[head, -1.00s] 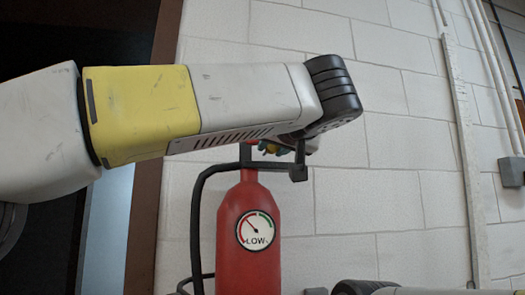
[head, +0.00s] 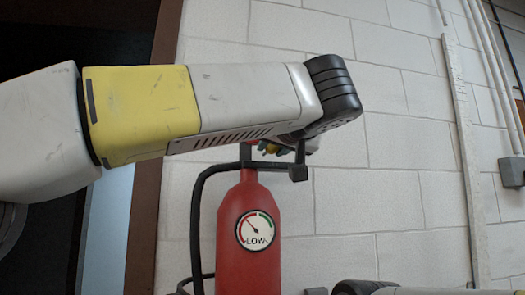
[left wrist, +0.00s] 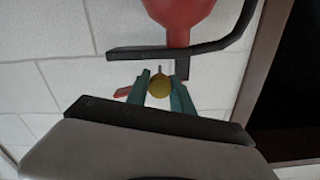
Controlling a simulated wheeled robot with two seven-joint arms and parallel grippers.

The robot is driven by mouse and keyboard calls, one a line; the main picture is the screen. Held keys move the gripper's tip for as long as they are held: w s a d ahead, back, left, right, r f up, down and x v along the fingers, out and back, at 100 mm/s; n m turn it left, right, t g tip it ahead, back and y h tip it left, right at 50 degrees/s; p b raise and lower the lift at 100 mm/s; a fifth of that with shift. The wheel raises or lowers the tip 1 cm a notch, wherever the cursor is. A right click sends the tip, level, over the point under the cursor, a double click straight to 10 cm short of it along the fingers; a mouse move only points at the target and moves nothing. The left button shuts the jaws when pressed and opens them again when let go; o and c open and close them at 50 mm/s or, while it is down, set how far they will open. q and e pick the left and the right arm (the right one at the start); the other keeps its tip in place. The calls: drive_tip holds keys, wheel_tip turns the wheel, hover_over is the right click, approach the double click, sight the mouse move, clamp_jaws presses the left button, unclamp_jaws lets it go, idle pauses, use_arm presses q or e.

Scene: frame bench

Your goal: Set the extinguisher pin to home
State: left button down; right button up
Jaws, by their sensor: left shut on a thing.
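The red extinguisher (head: 248,268) stands upright against the wall, with a round gauge reading LOW on its front. Its black valve and handle (head: 297,172) are at its top, partly hidden by my left arm. The extinguisher pin shows in the left wrist view as a yellow round piece (left wrist: 159,88) with a thin grey shaft toward the valve. My left gripper (left wrist: 158,80) has green fingers on both sides of the yellow piece and is shut on it. In the head view, the left gripper (head: 272,149) is mostly hidden behind my wrist. My right gripper is not in view.
A black hose (head: 197,215) curves down the extinguisher's left side. Behind is a white block wall (head: 385,215), with pipes and a grey box (head: 511,172) at the right. A dark doorway with a brown frame (head: 147,225) is at the left.

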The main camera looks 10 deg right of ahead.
sight(269, 150)
use_arm(q)
drive_tip(key=shift+w, duration=0.1)
drive_tip(key=w, duration=0.2)
drive_tip(key=shift+w, duration=0.35)
drive_tip(key=c, duration=1.5)
unclamp_jaws()
drive_tip(key=shift+a, duration=0.1)
drive_tip(key=shift+c, duration=0.2)
drive_tip(key=o, duration=0.4)
drive_tip(key=shift+w, duration=0.1)
drive_tip(key=shift+o, duration=0.2)
drive_tip(key=s, duration=0.8)
drive_tip(key=shift+d, duration=0.2)
